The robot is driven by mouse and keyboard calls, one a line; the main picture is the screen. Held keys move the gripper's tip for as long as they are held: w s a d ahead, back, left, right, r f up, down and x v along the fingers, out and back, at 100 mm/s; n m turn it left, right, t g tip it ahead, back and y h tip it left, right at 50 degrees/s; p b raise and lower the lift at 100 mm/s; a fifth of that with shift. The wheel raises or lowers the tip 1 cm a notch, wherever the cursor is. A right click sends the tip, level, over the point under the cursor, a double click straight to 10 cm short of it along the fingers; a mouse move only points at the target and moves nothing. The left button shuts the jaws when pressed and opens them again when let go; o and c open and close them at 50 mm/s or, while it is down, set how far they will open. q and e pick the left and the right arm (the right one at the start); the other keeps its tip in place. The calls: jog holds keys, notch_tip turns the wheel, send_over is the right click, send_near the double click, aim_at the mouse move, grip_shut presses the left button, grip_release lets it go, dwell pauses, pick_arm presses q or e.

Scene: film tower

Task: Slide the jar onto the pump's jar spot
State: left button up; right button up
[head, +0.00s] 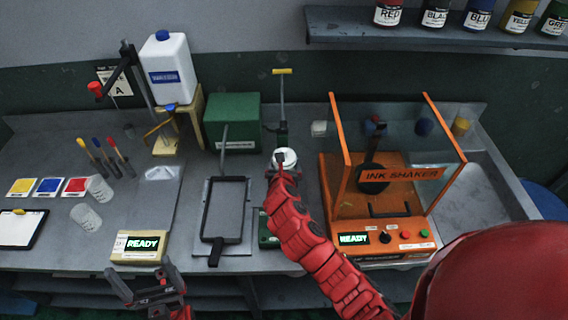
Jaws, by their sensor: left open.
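A small round white-topped jar (288,155) stands at the middle of the counter, in front of a green post with a yellow-handled rod (282,95), which looks like the pump. My right arm reaches up from the lower right, and its gripper (279,163) is at the jar's left side. The forearm hides most of this gripper and the jar's lower part, so I cannot tell whether the fingers hold it. A green base (265,238) shows partly beside the forearm. My left gripper (146,292) is open and empty at the lower left, before the counter's front edge.
The orange ink shaker (395,177) with clear walls stands close right of my right arm. A black-framed screen (227,210) lies to the left. A READY display box (140,247) sits at the front edge near my left gripper. A green box (232,122) stands behind.

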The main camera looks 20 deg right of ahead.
jog(key=o, duration=1.6)
jog(key=shift+c, duration=0.2)
jog(key=shift+s+a+r, duration=0.15)
jog(key=shift+s+r, duration=0.05)
jog(key=shift+s, duration=0.25)
jog(key=p+v, duration=0.5)
jog(key=v, duration=1.1)
jog(key=shift+s, duration=0.15)
jog(key=shift+a, duration=0.1)
